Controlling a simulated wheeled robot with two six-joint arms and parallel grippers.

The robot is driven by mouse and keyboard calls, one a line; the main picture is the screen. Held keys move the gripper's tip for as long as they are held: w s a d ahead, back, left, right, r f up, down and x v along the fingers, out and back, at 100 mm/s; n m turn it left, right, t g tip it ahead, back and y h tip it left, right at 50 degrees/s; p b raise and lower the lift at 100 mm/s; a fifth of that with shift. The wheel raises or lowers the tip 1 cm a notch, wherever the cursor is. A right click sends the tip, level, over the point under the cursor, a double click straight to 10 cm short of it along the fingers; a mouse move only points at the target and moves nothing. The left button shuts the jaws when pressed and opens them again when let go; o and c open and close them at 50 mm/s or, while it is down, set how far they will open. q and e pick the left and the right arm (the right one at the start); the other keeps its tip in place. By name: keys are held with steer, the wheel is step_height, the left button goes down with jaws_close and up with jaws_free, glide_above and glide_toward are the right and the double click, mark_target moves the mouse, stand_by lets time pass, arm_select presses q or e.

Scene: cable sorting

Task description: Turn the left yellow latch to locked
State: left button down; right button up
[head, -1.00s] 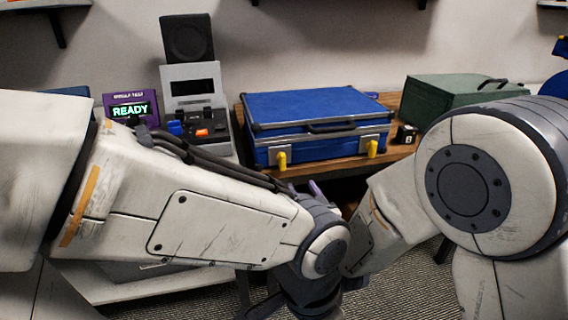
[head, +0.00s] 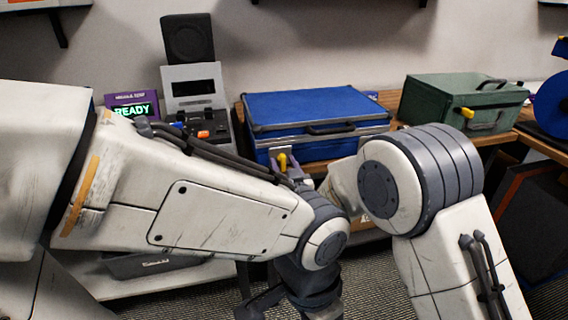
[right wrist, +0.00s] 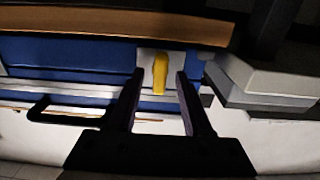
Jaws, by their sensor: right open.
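The blue case (head: 310,112) lies shut on the wooden bench. Its left yellow latch (head: 283,161) stands upright on a pale plate on the case front. It also shows in the right wrist view (right wrist: 160,72). My right gripper (right wrist: 160,76) is open, with one dark finger on each side of the latch in that picture. Gaps show between latch and fingers; I cannot tell how far the tips are from the plate. In the head view this gripper (head: 287,166) is partly hidden by my left arm. The case's right latch is hidden behind my right arm.
A green case (head: 460,98) with a yellow latch stands at right. A purple box (head: 132,106) reading READY and a grey device (head: 196,95) stand at left. My left forearm crosses in front of the bench, close to my right wrist.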

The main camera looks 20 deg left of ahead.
jaws_close()
